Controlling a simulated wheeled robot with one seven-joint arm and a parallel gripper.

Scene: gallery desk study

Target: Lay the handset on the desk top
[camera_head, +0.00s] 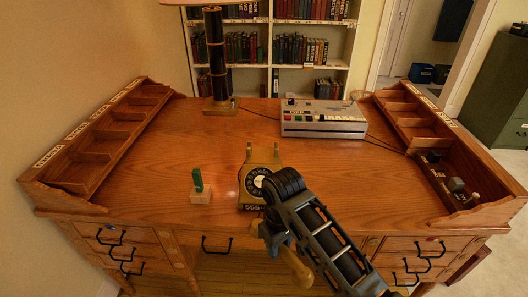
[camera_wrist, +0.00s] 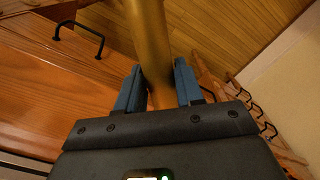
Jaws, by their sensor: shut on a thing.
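The handset (camera_head: 296,266) is a tan-gold bar held in front of the desk's front edge. One end shows below my dark arm, and the middle is partly hidden. My gripper (camera_head: 279,242) is shut on it, with blue fingers on both sides. In the wrist view the handset (camera_wrist: 151,40) runs up between the fingers (camera_wrist: 158,75). The desk top (camera_head: 150,180) is orange-brown wood. The gold rotary telephone (camera_head: 247,204) stands near its front middle, its cradle empty, with my arm just right of it.
A green item on a small wooden block (camera_head: 200,197) stands left of the telephone. A grey machine with buttons (camera_head: 323,122) and a lamp (camera_head: 216,62) stand at the back. Wooden compartment racks (camera_head: 100,140) line both sides. The left-middle and right-middle desk top are clear.

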